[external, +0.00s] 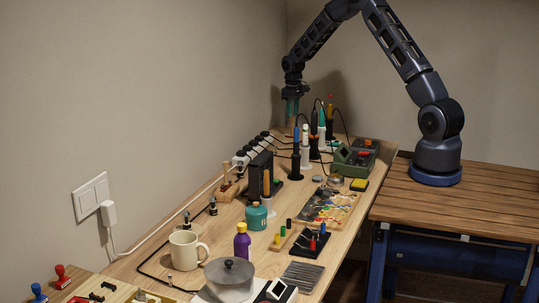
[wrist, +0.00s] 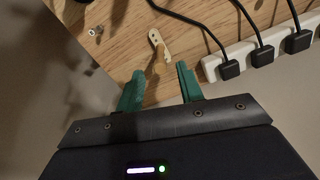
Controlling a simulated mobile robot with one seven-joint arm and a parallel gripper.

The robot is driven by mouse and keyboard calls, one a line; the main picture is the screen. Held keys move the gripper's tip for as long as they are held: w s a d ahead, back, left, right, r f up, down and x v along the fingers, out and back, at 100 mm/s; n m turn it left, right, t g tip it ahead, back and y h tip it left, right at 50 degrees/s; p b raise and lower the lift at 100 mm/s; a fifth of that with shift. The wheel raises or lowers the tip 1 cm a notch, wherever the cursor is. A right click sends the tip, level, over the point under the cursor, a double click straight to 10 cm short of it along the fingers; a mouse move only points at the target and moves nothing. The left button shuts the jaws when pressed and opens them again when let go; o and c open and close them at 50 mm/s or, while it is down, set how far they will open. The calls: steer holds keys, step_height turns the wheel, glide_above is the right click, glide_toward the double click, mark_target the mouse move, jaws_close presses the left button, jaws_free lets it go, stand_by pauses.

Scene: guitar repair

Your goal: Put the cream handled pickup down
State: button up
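In the wrist view, the cream handled pickup (wrist: 160,45) is a small pale piece on the wooden table near a corner, with a short brownish part toward me. My gripper (wrist: 161,83) has two teal fingers spread apart, with a clear gap between them. The pickup shows just beyond the fingertips, and neither finger appears to touch it. In the external view my gripper (external: 292,106) points down over the table's far end by the wall. The pickup is too small to make out there.
A white power strip (wrist: 213,67) with black plugs and cables lies right of the fingers. A small metal piece (wrist: 95,31) lies at left. In the external view, soldering irons in stands (external: 296,150) are close to my gripper. A mug (external: 185,250) stands nearer the front.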

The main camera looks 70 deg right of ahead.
steer(key=s+a+r, duration=0.2)
steer(key=a+r, duration=0.2)
steer(key=r, duration=0.3)
steer(key=s+a+r+t, duration=0.1)
steer(key=a+r, duration=0.2)
steer(key=r, duration=0.4)
steer(key=s+a+r, duration=0.2)
steer(key=a+r, duration=0.2)
steer(key=r, duration=0.3)
steer(key=s+a+r+n+t, duration=0.1)
steer(key=s+a+r+n, duration=0.1)
steer(key=s+a+r, duration=0.95)
steer(key=s+a+t, duration=0.1)
steer(key=s+a, duration=0.3)
steer(key=s, duration=0.4)
steer(key=s+a, duration=0.5)
steer(key=s, duration=0.4)
steer(key=s+a+n+t, duration=0.1)
steer(key=s+a, duration=0.3)
steer(key=s, duration=0.5)
steer(key=shift+s+a+r+t, duration=0.2)
steer(key=shift+a+r+t, duration=0.1)
